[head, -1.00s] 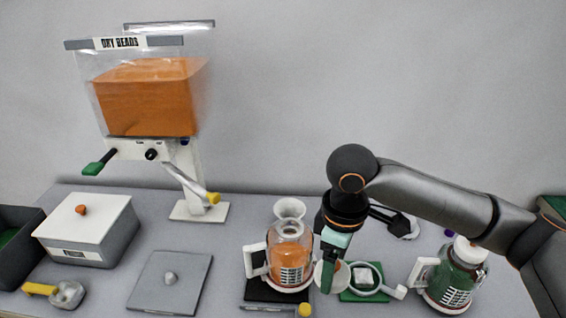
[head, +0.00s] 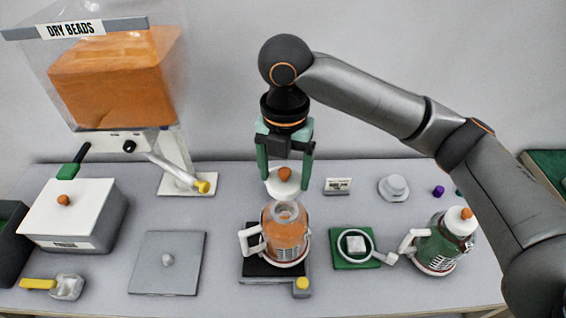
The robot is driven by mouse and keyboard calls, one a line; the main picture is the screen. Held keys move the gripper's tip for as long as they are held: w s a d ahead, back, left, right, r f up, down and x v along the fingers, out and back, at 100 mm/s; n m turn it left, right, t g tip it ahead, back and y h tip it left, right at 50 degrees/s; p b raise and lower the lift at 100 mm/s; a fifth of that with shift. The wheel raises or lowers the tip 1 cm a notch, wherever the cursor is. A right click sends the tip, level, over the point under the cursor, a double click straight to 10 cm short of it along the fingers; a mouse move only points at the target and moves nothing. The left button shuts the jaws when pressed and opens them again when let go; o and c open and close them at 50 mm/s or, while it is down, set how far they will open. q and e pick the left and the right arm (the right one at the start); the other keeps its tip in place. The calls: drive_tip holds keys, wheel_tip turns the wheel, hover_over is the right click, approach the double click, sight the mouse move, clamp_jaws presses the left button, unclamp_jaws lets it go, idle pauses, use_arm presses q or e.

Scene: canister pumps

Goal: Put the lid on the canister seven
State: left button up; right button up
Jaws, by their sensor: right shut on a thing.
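The canister (head: 287,236) is clear with orange contents, an open round mouth and a white handle on its left. It stands upright on a black base (head: 258,267) at the middle of the table. No number seven is readable on it. My right gripper (head: 285,168) points down and is shut on the orange knob of a white lid (head: 282,187). It holds the lid just above and behind the canister's mouth in the picture; I cannot tell whether they touch. My left gripper is not in view.
A green-filled canister (head: 440,243) with a white lid stands at right. A green mat (head: 351,261) with a white ring-shaped tool lies between. A grey plate (head: 168,262), a white-lidded box (head: 70,210) and a bead dispenser (head: 120,80) are at left. A small sign (head: 338,186) stands behind.

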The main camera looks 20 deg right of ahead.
drive_tip(key=shift+s+f, duration=0.1)
drive_tip(key=shift+f, duration=0.4)
wheel_tip(320, 180, down, 3)
drive_tip(key=shift+r+b, duration=0.1)
drive_tip(key=shift+b, duration=0.45)
drive_tip(key=shift+f+b, duration=0.4)
drive_tip(key=shift+f, duration=0.2)
drive_tip(key=shift+f+p, duration=0.25)
drive_tip(key=shift+p, duration=0.15)
drive_tip(key=shift+f, duration=0.85)
drive_tip(key=shift+f+p, duration=0.1)
drive_tip(key=shift+p, duration=0.4)
idle(0.3)
